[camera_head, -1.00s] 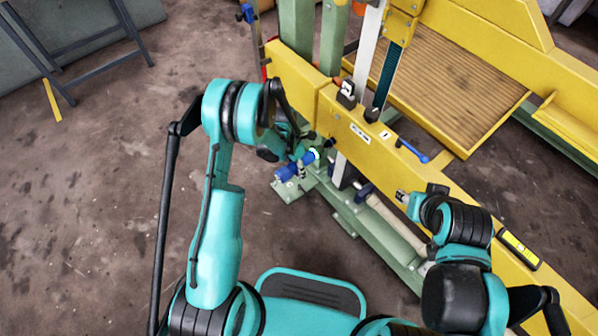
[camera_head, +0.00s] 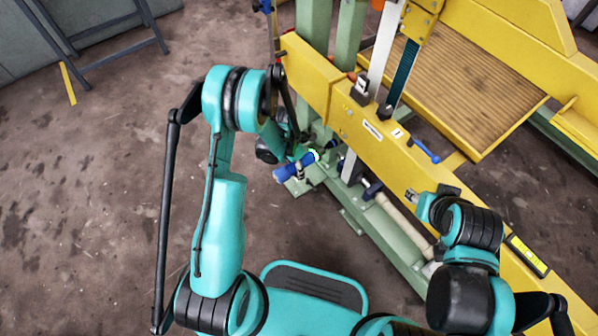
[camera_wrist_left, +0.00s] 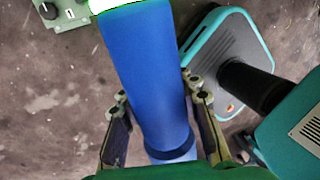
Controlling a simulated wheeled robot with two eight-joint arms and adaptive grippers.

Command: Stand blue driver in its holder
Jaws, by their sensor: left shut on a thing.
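The blue driver (camera_head: 293,167) is a thick blue cylinder with a bright green ring at one end. My left gripper (camera_head: 301,168) is shut on it and holds it tilted, in front of the green base of the machine. In the left wrist view the driver (camera_wrist_left: 152,75) lies between the two fingers of my left gripper (camera_wrist_left: 156,90), its green-ringed end away from the wrist. My right gripper (camera_head: 412,196) is by the yellow beam, small and partly hidden by its wrist. I cannot make out which part is the driver's holder.
A long yellow beam (camera_head: 455,212) crosses in front of both arms, with a blue-handled part (camera_head: 424,151) on it. Green posts (camera_head: 313,28) stand at the back. A ribbed brown panel (camera_head: 470,85) is behind the beam.

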